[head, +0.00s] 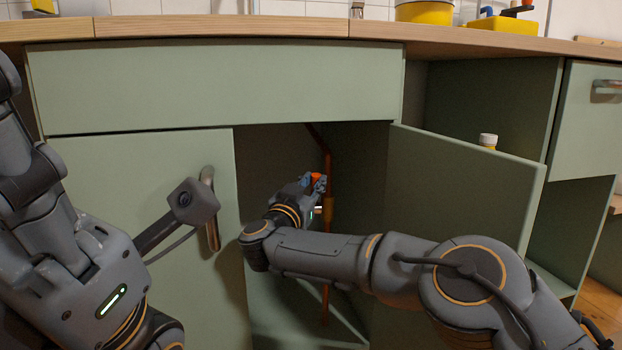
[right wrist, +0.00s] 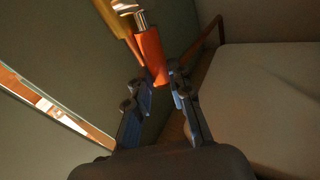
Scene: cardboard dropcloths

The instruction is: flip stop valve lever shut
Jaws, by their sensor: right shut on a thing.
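The stop valve lever (head: 316,177) is a small orange-red handle on a copper pipe (head: 327,222) inside the open sink cabinet. In the right wrist view the orange lever (right wrist: 151,55) points down from the brass valve body (right wrist: 107,16), its lower end between the fingers. My right gripper (head: 318,184) reaches into the cabinet and is shut on the lever; its blue-grey fingers (right wrist: 160,80) show on both sides of the lever's end. My left gripper is out of view; only my left arm shows at the left.
The right cabinet door (head: 465,190) stands open beside my right arm. The left door (head: 140,190) is closed, with a metal handle (head: 212,235). The wooden countertop (head: 230,27) lies above. A white-capped bottle (head: 488,141) shows behind the open door.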

